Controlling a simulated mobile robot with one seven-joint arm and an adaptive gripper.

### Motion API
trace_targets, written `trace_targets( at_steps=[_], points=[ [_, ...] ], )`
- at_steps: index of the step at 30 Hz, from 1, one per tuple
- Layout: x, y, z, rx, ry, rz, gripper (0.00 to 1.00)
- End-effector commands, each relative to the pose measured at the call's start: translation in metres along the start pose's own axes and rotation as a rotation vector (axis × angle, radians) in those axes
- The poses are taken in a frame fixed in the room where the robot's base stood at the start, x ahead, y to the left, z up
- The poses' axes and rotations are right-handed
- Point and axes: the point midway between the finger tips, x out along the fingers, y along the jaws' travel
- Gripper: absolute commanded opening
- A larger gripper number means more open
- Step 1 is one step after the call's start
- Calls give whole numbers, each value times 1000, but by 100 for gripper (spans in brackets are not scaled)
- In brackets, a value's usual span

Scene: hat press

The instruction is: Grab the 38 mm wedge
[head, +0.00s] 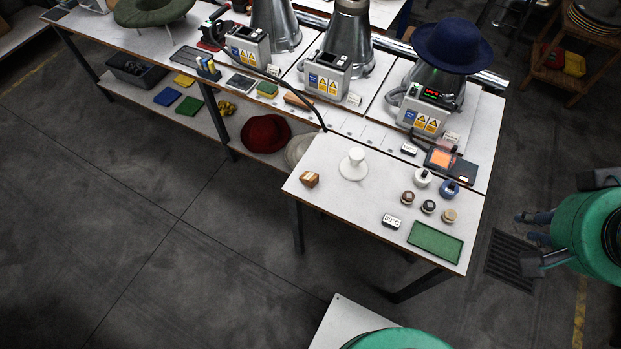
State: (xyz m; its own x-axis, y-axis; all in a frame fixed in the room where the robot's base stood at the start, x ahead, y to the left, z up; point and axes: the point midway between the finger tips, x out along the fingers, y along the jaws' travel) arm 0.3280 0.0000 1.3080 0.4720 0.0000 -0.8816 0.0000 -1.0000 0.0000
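A small brown wooden block with pale stripes (309,179) lies near the left edge of the front white table. It looks like a wedge, but no size marking can be read. My gripper (524,227) is at the right of the head view, past the table's right edge and far from the block. Its two dark fingers point left with a gap between them, and nothing shows in the gap. The green arm link behind it covers part of the gripper.
The front table (335,220) also holds a white stand (354,165), several small round pots, an "80°C" card (391,221) and a green tray (435,242). Hat presses line the back, one with a navy hat (452,46). The table's left front is clear.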

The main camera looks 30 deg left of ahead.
Motion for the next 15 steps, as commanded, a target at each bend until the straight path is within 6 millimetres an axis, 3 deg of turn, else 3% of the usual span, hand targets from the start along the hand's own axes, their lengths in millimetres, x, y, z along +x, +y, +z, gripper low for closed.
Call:
trace_targets(
  at_steps=[1,5,15],
  points=[
    [0,0,0,0,0,0,34],
    [0,0,0,0,0,0,58],
    [0,-1,-1,-4,-1,-1,58]
  ],
)
